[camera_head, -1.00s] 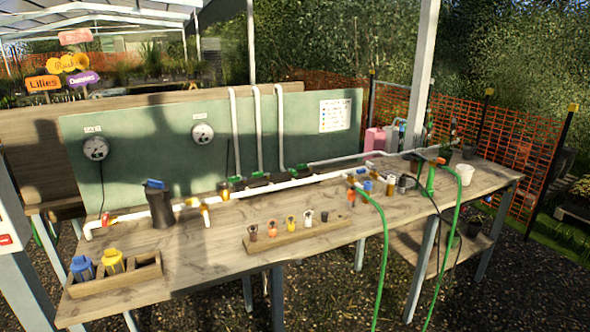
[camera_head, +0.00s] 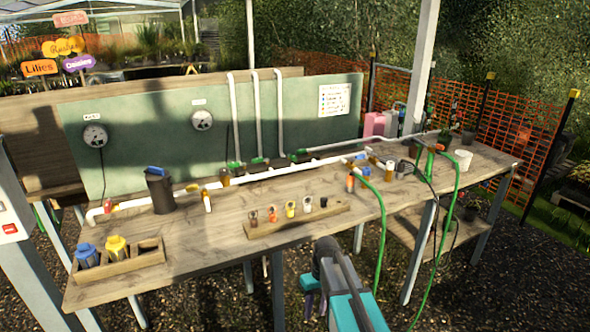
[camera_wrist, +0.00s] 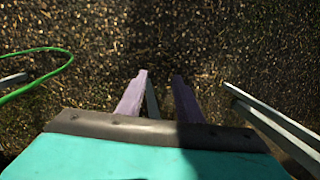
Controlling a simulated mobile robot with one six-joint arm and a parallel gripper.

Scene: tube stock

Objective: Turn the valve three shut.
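A white pipe (camera_head: 270,173) runs along the bench with several valves and fittings on it. Green valve parts show at the foot of the vertical pipes, the left one (camera_head: 235,166) and the right one (camera_head: 299,157). Orange and red fittings (camera_head: 193,188) sit further left and another (camera_head: 108,206) at the pipe's left end. No valve number is readable, so I cannot tell which is valve three. My gripper (camera_head: 309,299) is in front of the bench, low and apart from every valve. In the wrist view its purple fingers (camera_wrist: 160,77) are apart with nothing between them, over gravel.
The wooden bench (camera_head: 215,250) carries a rack of small tags (camera_head: 297,222), a dark jug (camera_head: 160,190) and a tray with blue and yellow bottles (camera_head: 137,262). Green hoses (camera_head: 382,240) hang over the front edge on the right. Gravel lies in front.

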